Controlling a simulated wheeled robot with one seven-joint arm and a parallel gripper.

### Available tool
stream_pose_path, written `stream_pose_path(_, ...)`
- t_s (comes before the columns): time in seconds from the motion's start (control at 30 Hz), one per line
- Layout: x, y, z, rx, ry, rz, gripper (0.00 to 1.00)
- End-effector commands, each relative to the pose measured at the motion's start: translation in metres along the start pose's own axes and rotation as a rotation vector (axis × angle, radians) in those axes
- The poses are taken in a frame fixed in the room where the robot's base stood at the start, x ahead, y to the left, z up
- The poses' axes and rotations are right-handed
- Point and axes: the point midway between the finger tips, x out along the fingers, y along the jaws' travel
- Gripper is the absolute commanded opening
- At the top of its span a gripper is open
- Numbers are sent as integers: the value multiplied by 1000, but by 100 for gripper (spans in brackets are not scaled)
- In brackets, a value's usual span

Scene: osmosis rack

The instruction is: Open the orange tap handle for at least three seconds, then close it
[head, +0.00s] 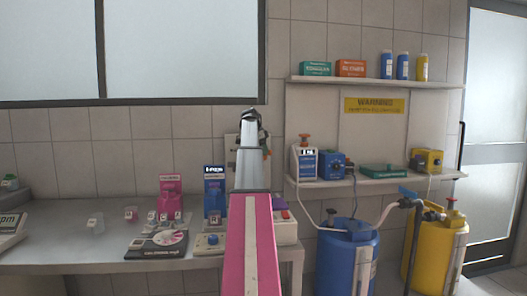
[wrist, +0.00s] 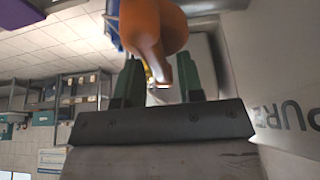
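The orange tap handle (wrist: 152,28) is large at the top of the wrist view, and its narrow end reaches down between my fingers. My gripper (wrist: 160,82) has two dark green fingers set apart, one on each side of that narrow end, with gaps showing, so it is open. In the head view my pink and grey arm reaches up toward the wall, and its end hides most of my gripper and of what is behind it. A small orange bit (head: 268,153) shows just right of the arm; I cannot tell for sure that it is the same handle.
A white panel marked "PURE" (wrist: 285,115) stands close on the right in the wrist view. A shelf (head: 385,182) with small devices is right of my arm. Blue (head: 347,255) and yellow (head: 437,255) barrels stand below it. A counter (head: 55,240) with lab items is at left.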

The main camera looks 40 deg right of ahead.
Motion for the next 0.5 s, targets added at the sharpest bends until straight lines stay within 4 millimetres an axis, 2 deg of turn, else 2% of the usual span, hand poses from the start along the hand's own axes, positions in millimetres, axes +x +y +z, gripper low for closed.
stream_pose_path(0.03, 0, 0, 0, 0, 0, 0, 18)
stream_pose_path(0.1, 0, 0, 0, 0, 0, 0, 0)
stream_pose_path(0.5, 0, 0, 0, -39, 0, -16, 0)
